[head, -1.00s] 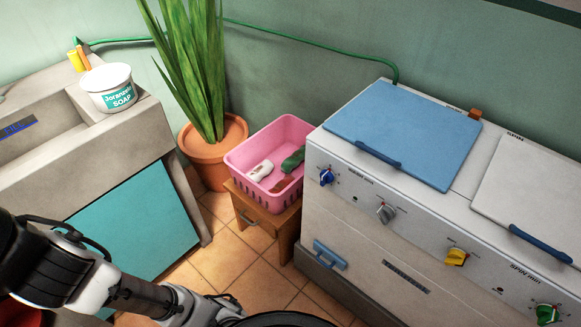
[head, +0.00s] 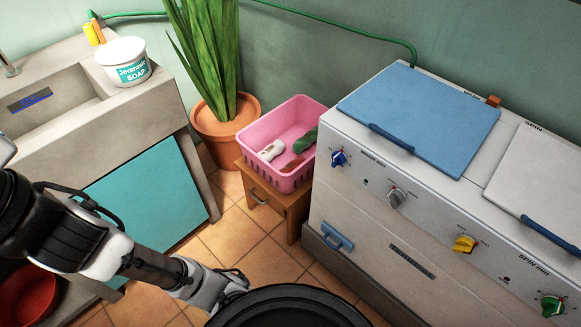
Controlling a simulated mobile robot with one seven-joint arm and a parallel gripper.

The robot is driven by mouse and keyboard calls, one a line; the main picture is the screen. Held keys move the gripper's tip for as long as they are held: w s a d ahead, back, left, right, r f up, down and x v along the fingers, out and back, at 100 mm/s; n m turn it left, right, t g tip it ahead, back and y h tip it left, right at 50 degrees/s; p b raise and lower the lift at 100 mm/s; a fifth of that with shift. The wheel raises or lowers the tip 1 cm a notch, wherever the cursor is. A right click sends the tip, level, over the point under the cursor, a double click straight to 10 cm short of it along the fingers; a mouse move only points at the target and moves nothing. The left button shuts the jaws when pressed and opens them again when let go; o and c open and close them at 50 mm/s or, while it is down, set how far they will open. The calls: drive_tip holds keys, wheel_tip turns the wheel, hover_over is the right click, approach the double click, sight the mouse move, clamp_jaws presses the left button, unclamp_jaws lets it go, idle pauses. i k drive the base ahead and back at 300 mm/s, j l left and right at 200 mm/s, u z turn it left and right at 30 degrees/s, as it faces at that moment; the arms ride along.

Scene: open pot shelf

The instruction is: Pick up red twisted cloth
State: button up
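A small reddish-brown cloth (head: 293,165) lies in the pink basket (head: 262,173), near its front wall. It is partly hidden by the wall, and its twist is too small to make out. A white cloth (head: 271,151) and a dark green cloth (head: 305,140) lie beside it in the basket. My arm crosses the lower left of the head view, well short of the basket. My gripper's fingers do not show.
The basket stands on a small wooden stool (head: 268,197) between a potted plant (head: 226,133) and a washing machine (head: 365,230). A concrete sink (head: 130,125) with a soap tub (head: 124,66) is at left. A red basin (head: 28,297) is at lower left. Tiled floor (head: 230,245) is clear before the stool.

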sight(289, 166)
drive_tip(key=i+j+z, duration=0.15)
drive_tip(key=i, duration=0.4)
drive_tip(key=i+j+z, duration=0.15)
drive_tip(key=i+j, duration=0.3)
